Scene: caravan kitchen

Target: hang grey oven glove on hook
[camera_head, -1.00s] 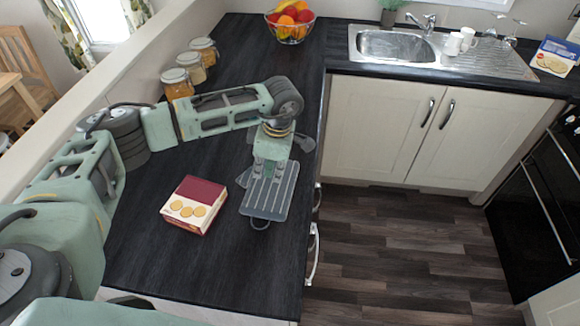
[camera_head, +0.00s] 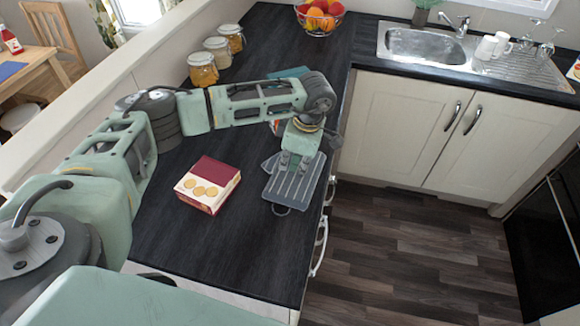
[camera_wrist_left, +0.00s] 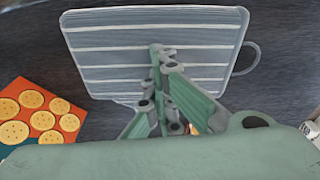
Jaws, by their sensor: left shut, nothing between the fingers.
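The grey oven glove (camera_head: 290,190), with pale stripes and a dark hanging loop, lies flat on the dark worktop near its right edge. In the left wrist view the glove (camera_wrist_left: 95,65) fills the upper middle, its loop on the right. My left gripper (camera_head: 291,163) points down at the far part of the glove. In the wrist view its fingertips (camera_wrist_left: 161,52) are together, over the glove's middle, with nothing held. I cannot tell whether they touch the cloth. No hook is visible in these views. My right gripper is out of view.
Several jars (camera_head: 217,52) line the left edge; a fruit bowl (camera_head: 320,18) stands behind. A drawer handle (camera_head: 320,246) juts out at right. The near worktop is clear.

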